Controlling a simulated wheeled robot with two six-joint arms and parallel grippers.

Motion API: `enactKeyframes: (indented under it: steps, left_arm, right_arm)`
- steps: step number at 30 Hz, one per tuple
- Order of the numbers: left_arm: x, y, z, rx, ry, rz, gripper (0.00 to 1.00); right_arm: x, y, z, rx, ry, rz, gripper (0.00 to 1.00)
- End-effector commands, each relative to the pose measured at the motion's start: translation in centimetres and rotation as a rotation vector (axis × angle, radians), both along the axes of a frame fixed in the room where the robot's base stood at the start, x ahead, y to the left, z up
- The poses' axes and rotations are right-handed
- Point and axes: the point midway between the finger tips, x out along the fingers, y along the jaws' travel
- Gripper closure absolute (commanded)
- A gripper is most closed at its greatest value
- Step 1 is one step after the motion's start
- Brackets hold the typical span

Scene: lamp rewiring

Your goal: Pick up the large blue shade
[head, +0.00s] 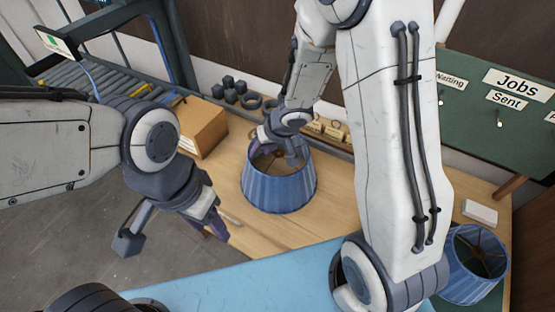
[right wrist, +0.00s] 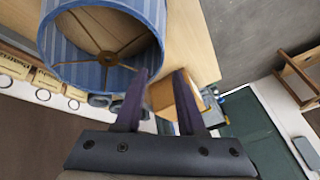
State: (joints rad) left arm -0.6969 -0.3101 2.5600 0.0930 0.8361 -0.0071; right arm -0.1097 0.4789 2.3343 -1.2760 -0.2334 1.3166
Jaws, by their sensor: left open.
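A large blue striped shade (head: 278,190) stands upright on the wooden table in the head view, its open top showing the inside. It also fills the upper left of the right wrist view (right wrist: 70,70), with a brass spider across its opening. My right gripper (head: 280,148) is at the shade's top rim. In the right wrist view its two fingers (right wrist: 161,80) are apart, with the left finger overlapping the shade's edge; I cannot tell whether they touch. My left gripper (head: 170,232) is open and empty, left of the shade and in front of the table edge.
Another blue shade (head: 478,265) stands at the lower right, partly hidden by my right arm. A cardboard box (head: 203,128) is left of the large shade. Small dark parts (head: 236,90) lie behind. A white block (head: 480,212) sits at right. A blue surface (head: 250,280) is in front.

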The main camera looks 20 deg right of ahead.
Motion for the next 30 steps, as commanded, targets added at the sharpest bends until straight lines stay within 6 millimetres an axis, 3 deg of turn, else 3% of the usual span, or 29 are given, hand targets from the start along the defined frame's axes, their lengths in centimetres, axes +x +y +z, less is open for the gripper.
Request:
enactKeyframes:
  steps: [9,16,23,30]
  left_arm:
    - [0.0,0.0,-3.0,0.0,0.0,0.004,0.5]
    - [0.0,0.0,-3.7,0.0,0.001,0.006,0.5]
    - [0.0,0.0,-5.6,0.0,0.001,0.009,0.5]
    - [0.0,0.0,-5.7,0.0,0.001,0.01,0.5]
  right_arm:
    - [1.4,1.3,-4.4,0.01,0.007,0.004,0.61]
    - [2.1,1.8,-5.8,0.009,0.006,0.003,0.61]
    - [3.4,2.7,-9.0,0.009,0.007,0.004,0.61]
    - [3.8,2.9,-9.4,0.008,0.005,0.002,0.61]
